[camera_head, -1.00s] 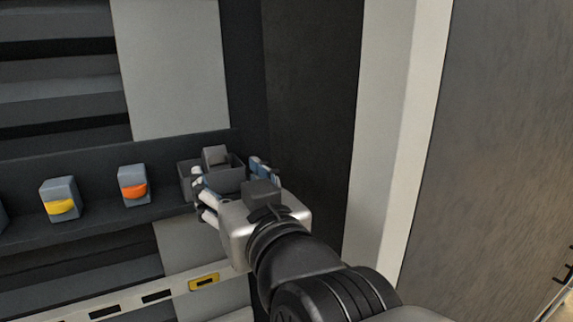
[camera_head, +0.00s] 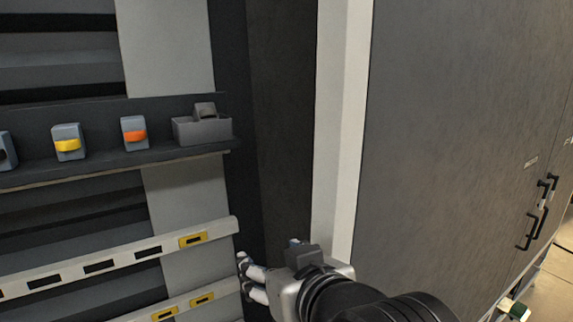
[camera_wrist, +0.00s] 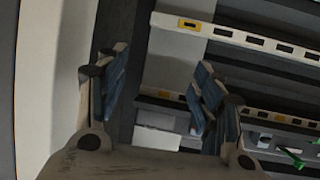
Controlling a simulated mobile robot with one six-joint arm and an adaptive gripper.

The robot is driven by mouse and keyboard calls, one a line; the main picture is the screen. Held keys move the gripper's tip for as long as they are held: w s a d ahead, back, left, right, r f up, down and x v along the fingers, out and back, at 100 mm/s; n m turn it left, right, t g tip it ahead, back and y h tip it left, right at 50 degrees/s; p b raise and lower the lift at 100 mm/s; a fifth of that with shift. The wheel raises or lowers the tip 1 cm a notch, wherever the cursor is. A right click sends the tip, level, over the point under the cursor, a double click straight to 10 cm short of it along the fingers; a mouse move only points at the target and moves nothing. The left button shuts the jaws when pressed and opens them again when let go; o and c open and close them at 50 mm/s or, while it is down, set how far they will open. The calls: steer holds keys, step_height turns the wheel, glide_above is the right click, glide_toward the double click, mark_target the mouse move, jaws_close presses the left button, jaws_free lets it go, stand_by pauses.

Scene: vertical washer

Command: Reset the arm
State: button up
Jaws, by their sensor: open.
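My gripper (camera_head: 268,268) is low in the head view, in front of the dark side panel and right of the slotted white rails. In the wrist view my gripper (camera_wrist: 158,92) shows two blue-padded fingers spread apart with nothing between them. My arm runs from it to the bottom right of the head view. The gripper is apart from the shelf (camera_head: 115,165) and from the grey box (camera_head: 187,133) on it.
A yellow-marked block (camera_head: 67,142) and an orange-marked block (camera_head: 134,133) stand on the shelf. A white post (camera_head: 342,120) and a large grey cabinet (camera_head: 450,130) with dark handles (camera_head: 541,212) are to the right. A white slotted rail (camera_head: 120,263) runs below the shelf.

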steer(key=s+d+f+m+g+h+b, duration=0.1)
steer(key=s+d+f+b, duration=0.4)
steer(key=f, duration=0.5)
steer(key=s+d+f+m+g+h+b, duration=0.2)
steer(key=s+d+f+g+b, duration=0.2)
steer(key=f, duration=0.7)
steer(key=s+d+f+m+g+h+b, duration=0.1)
steer(key=s+d+f+g+h+b, duration=0.1)
steer(key=s+d+f+b, duration=0.4)
step_height(320, 180, down, 5)
steer(key=shift+d+m+b, duration=0.3)
steer(key=shift+d, duration=0.15)
